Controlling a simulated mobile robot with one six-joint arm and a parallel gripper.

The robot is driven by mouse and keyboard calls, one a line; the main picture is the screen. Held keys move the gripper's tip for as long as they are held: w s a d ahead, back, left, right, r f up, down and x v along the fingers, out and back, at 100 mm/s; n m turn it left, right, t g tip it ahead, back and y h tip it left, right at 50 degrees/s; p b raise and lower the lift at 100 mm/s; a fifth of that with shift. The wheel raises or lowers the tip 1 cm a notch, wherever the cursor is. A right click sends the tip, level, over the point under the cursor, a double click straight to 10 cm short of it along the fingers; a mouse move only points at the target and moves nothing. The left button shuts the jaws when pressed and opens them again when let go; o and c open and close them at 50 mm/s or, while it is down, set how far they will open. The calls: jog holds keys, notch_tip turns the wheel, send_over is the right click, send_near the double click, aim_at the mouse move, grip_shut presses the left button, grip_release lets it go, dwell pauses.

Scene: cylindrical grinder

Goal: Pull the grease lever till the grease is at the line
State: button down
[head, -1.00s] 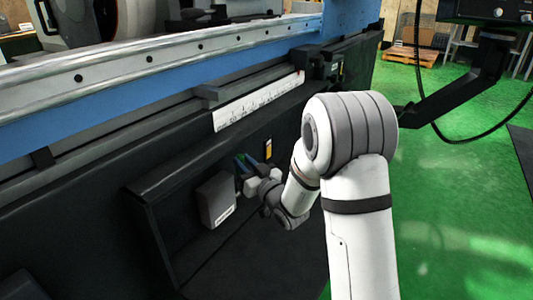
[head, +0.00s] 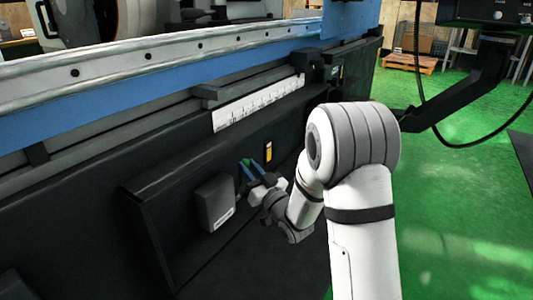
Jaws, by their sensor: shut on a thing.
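My gripper (head: 250,167), with blue fingers, is at the dark front panel of the machine and is shut on a small green piece, which I take to be the grease lever (head: 246,162). The fingers and wrist hide most of the lever.
A dark grey box (head: 215,202) with a pale label sits on the panel just left of my gripper. A white scale strip (head: 258,102) and a dark ledge run above. Green floor (head: 458,200) lies open to the right.

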jog(key=shift+s+d+f+m+t, duration=0.3)
jog(key=shift+s+d+f+t, duration=0.1)
jog(key=shift+d+t, duration=0.2)
jog(key=shift+s+d+f, duration=0.1)
jog(key=shift+d+f, duration=0.05)
jog(key=c, duration=1.2)
grip_release()
jog(key=shift+c, duration=0.2)
jog(key=p+v, duration=0.1)
jog(key=v, duration=0.6)
jog(key=shift+s+d+f, duration=0.15)
jog(key=shift+s+f, duration=0.1)
jog(key=shift+f, duration=0.05)
jog(key=shift+r+p, duration=0.1)
jog(key=shift+p, duration=0.2)
